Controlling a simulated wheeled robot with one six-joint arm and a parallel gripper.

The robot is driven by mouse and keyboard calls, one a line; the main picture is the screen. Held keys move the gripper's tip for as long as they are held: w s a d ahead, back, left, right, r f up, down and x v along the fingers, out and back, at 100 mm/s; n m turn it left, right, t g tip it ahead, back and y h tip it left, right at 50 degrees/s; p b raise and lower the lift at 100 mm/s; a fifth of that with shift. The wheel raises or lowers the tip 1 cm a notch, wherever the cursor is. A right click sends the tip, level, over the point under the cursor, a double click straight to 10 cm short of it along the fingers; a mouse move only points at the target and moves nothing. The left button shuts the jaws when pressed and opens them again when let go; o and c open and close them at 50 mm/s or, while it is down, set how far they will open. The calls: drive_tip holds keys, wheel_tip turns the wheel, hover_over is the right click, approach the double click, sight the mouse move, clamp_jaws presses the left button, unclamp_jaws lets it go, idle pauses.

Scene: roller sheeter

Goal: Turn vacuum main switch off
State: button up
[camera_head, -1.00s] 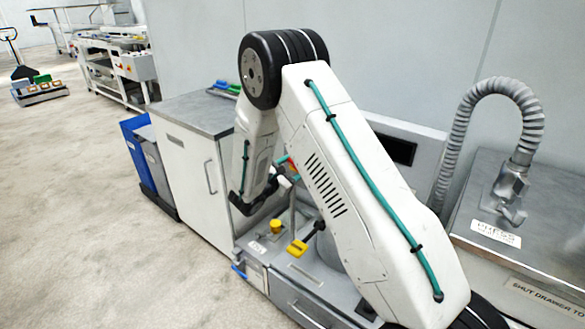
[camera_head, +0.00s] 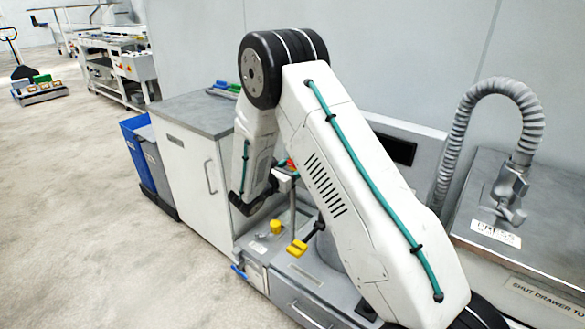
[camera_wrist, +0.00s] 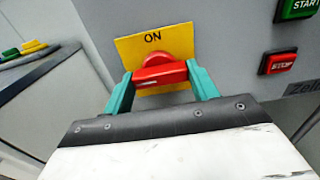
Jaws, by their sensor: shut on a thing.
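The vacuum main switch (camera_wrist: 158,75) is a red rotary knob on a yellow plate (camera_wrist: 128,50) marked ON, on a grey machine front in the wrist view. Its red bar lies roughly level across the picture. My gripper (camera_wrist: 160,76) has its two teal fingers at the left and right ends of the bar, shut on it. In the head view my arm hides most of the switch and the gripper.
A green START button (camera_wrist: 297,8) and a red STOP button (camera_wrist: 279,63) sit right of the switch. A grey-topped cabinet (camera_head: 190,112) stands at left. A yellow-handled lever (camera_head: 297,248) and a yellow knob (camera_head: 276,226) stand below the arm.

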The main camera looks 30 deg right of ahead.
drive_tip(key=o, duration=1)
drive_tip(key=v, duration=0.8)
